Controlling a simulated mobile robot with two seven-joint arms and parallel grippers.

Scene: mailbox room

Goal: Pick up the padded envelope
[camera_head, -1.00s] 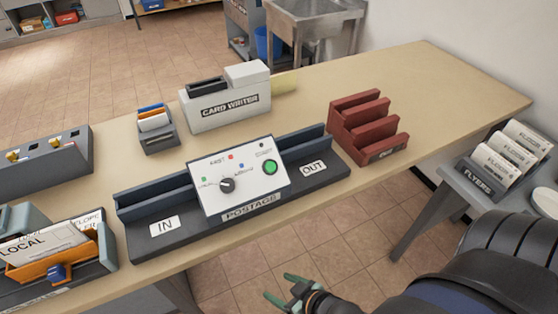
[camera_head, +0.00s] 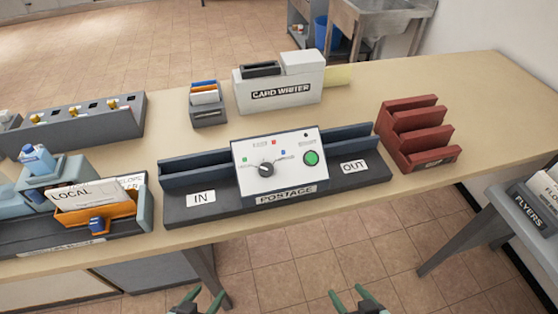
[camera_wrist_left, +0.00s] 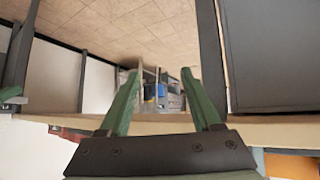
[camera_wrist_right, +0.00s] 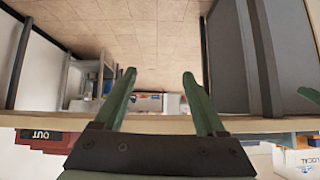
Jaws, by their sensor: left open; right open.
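I cannot pick out a padded envelope with certainty. A pale yellow flat piece (camera_head: 338,76) sticks out behind the right end of the card writer (camera_head: 281,88); most of it is hidden. A white piece marked LOCAL (camera_head: 88,194) stands in an orange holder (camera_head: 97,213) at the left of the table. My left gripper (camera_head: 204,297) is open and empty at the bottom of the head view, in front of the table's near edge. My right gripper (camera_head: 351,296) is also open and empty there, further right. Both wrist views show empty, spread fingers.
The postage machine (camera_head: 270,178) stands mid-table, with a red slotted rack (camera_head: 421,134) to its right. A small grey card holder (camera_head: 206,104) and a dark grey box (camera_head: 82,124) stand at the back left. A flyers rack (camera_head: 530,208) is at the far right. The table's back right is clear.

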